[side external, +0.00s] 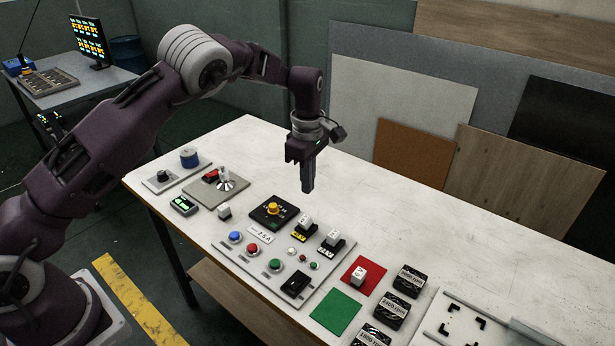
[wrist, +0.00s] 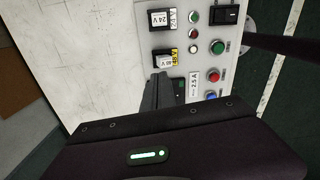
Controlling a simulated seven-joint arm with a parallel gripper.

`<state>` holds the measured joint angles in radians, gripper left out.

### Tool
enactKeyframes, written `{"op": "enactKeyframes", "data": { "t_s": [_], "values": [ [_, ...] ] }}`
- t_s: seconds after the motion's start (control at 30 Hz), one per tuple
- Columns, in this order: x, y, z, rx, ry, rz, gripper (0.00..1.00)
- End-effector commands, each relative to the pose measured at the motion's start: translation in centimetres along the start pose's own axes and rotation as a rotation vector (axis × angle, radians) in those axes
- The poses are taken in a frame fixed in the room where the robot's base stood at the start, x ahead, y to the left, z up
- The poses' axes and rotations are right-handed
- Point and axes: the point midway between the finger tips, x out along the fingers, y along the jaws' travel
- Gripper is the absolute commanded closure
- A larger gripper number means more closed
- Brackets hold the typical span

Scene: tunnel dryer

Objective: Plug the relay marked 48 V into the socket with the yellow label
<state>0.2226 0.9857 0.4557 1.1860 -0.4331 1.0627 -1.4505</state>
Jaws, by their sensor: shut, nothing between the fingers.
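My gripper (side external: 307,188) is shut and empty, pointing down above the far edge of the panel. In the wrist view its fingers (wrist: 158,80) partly cover the panel near the yellow-label socket. A white relay (side external: 305,221) stands in the black socket with the yellow label (side external: 298,237). The wrist view shows this relay (wrist: 163,60) beside the yellow label (wrist: 176,56), which seems to read 48 V; the relay's own marking is hard to read. A second white relay (wrist: 159,20), marked 24 V, stands in the neighbouring socket with a white label (wrist: 174,18).
Another white block (side external: 358,273) stands on a red pad (side external: 348,281), beside a green pad (side external: 336,310). A small white block (side external: 224,211) is left of the panel (side external: 232,252). Black boxes (side external: 409,281) stand at right. The table behind the panel is clear.

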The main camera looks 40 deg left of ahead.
Motion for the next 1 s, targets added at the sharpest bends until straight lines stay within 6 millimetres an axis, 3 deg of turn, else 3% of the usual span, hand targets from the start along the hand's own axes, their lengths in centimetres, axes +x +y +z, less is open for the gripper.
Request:
{"op": "enactKeyframes", "data": {
  "t_s": [0.03, 0.5, 1.0],
  "values": [
    [1.1, -0.1, -0.1, -0.001, 0.0, -0.004, 1.0],
    [6.9, 0.0, 0.0, 0.001, -0.001, -0.001, 1.0],
    [7.4, 0.0, 0.0, 0.001, 0.0, 0.0, 1.0]
  ]
}}
